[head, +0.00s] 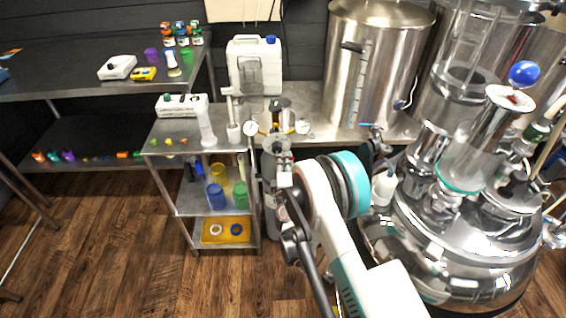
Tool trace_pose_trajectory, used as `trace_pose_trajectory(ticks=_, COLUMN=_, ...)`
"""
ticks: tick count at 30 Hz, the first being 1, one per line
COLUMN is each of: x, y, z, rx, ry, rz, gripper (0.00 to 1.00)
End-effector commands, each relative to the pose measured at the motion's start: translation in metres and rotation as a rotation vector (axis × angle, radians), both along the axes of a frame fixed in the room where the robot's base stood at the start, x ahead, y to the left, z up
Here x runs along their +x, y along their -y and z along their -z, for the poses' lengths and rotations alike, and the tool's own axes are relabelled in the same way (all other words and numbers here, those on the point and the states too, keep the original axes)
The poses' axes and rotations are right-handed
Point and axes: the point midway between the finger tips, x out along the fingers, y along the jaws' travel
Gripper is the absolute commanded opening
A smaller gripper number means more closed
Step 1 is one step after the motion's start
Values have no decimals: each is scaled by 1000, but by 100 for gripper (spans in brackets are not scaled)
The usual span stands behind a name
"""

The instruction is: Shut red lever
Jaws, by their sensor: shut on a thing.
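My gripper (283,150) reaches away from me to the top of a grey gas cylinder (269,200). The cylinder stands upright on the floor beside the steel cart. A regulator with a left gauge (250,128) and a right gauge (303,127) sits just beyond my fingertips. My fingers are shut on a small part there, which the fingers hide. I cannot make out a red lever; it may be behind my gripper. My wrist and arm also cover the area to the right of the cylinder.
The steel cart (165,138) with cups and a yellow tray (226,241) stands close on the left. A tall steel pot (370,70) stands behind on the bench. A large shiny vessel (450,250) crowds the right. Floor is free at the lower left.

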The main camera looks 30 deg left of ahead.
Motion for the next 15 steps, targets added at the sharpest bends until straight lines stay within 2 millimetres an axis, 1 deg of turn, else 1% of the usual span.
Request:
trace_pose_trajectory(ticks=6, x=-1, y=-1, z=0, rx=-38, ry=21, rz=-3, gripper=0)
trace_pose_trajectory(ticks=15, x=-2, y=-1, z=0, rx=-45, ry=25, rz=-3, gripper=0)
